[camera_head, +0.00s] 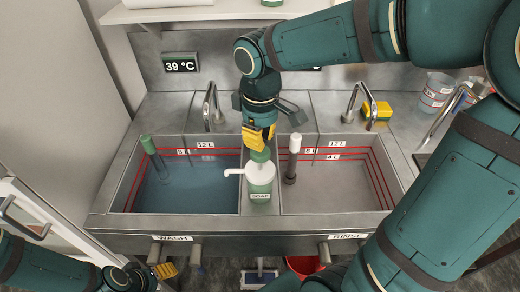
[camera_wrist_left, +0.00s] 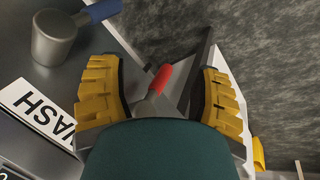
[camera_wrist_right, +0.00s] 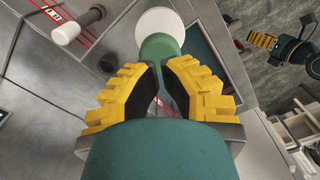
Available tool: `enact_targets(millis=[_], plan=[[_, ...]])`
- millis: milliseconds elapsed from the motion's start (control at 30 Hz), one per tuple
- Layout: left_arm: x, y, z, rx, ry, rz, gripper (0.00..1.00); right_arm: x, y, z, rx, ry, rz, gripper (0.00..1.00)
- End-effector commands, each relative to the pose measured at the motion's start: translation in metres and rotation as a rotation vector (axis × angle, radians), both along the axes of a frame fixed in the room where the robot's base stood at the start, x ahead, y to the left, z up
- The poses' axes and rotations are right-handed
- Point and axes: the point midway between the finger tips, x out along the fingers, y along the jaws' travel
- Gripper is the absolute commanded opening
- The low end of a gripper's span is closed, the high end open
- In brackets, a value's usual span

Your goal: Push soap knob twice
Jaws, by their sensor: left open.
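The soap dispenser (camera_head: 260,190) stands on the strip between the two sinks, with a white spout (camera_head: 234,171) pointing left and a green knob (camera_head: 260,155) on top. My right gripper (camera_head: 258,140) points down just above the knob. In the right wrist view, its fingertips (camera_wrist_right: 159,68) are together, in front of the green knob (camera_wrist_right: 160,48). I cannot tell whether they touch it. The white part (camera_wrist_right: 160,25) shows beyond. My left gripper (camera_head: 165,270) is low at the bench front under the WASH label; its fingers (camera_wrist_left: 160,70) are apart and empty.
The wash sink (camera_head: 190,230) holds bluish water; the rinse sink (camera_head: 330,222) is on the right. Standpipes (camera_head: 154,158) (camera_head: 293,158) and taps (camera_head: 211,105) stand nearby. A yellow-green sponge (camera_head: 378,111) and clear beakers (camera_head: 436,92) are at the back right.

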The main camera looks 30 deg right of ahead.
Motion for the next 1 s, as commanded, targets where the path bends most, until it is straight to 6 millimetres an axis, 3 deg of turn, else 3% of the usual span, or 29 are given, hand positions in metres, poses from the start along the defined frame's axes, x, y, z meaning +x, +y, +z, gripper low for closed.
enact_targets(millis=[1000], plan=[[0.0,0.0,-0.028,0.0,0.0,0.0,0.64,0.0,0.0,-0.039,0.0,0.001,0.0,0.0]])
